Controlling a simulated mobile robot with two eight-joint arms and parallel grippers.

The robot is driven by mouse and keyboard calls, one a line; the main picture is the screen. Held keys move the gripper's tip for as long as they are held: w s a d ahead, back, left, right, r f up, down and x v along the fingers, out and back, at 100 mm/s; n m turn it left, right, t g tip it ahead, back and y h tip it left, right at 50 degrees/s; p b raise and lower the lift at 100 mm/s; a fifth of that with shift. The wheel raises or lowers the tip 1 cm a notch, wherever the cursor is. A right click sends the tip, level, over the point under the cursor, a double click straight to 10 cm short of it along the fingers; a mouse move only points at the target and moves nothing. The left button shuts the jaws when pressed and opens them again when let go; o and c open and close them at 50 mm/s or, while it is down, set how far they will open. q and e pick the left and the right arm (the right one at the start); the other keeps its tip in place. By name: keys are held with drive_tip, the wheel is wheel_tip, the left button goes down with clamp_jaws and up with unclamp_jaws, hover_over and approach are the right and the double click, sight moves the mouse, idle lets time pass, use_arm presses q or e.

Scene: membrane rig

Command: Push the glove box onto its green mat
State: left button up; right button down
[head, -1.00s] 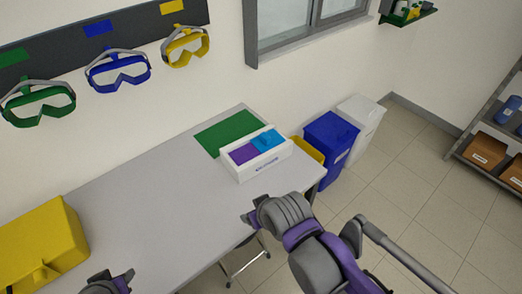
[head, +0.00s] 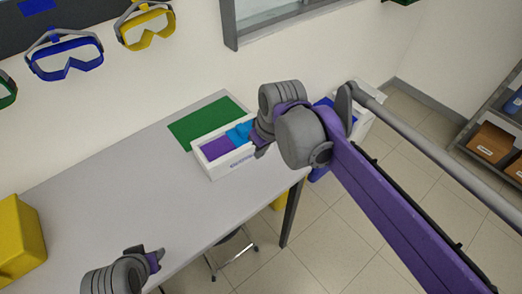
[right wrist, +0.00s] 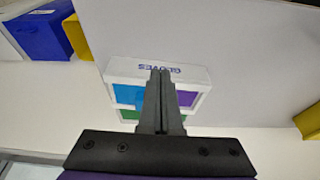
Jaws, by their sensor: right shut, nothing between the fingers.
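The glove box (head: 215,165) is white with purple and blue patches on top. It sits on the grey table near the right end, in front of the green mat (head: 200,121). The mat lies mostly bare behind it, toward the wall; whether the box overlaps its edge is hard to tell. My right gripper (head: 259,151) is at the right end of the box in the head view, hiding that end. In the right wrist view its shut, empty fingers (right wrist: 160,72) overlap the box (right wrist: 190,73); contact is unclear. My left gripper (head: 156,259) is by the table's front edge, away from the box.
A yellow case (head: 18,240) stands at the table's left end. Goggles (head: 65,60) hang on the wall behind. Blue and white bins stand beyond the table's right end, partly hidden by my right arm. The middle of the grey table (head: 115,195) is clear.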

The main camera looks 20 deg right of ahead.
sight(225, 132)
use_arm(q)
drive_tip(key=shift+s+a+f+b, duration=0.15)
drive_tip(key=shift+s+f+b, duration=0.15)
drive_tip(key=shift+f, duration=0.15)
use_arm(e)
drive_tip(key=x, duration=0.8)
drive_tip(key=shift+a+f, duration=0.15)
drive_tip(key=shift+f, duration=0.05)
use_arm(q)
drive_tip(key=shift+w+r, duration=0.25)
drive_tip(key=shift+r, duration=0.15)
use_arm(e)
drive_tip(key=w, duration=0.2)
drive_tip(key=w+a, duration=0.1)
drive_tip(key=shift+w+a+f, duration=0.1)
drive_tip(key=shift+w+f, duration=0.25)
drive_tip(key=shift+w, duration=0.15)
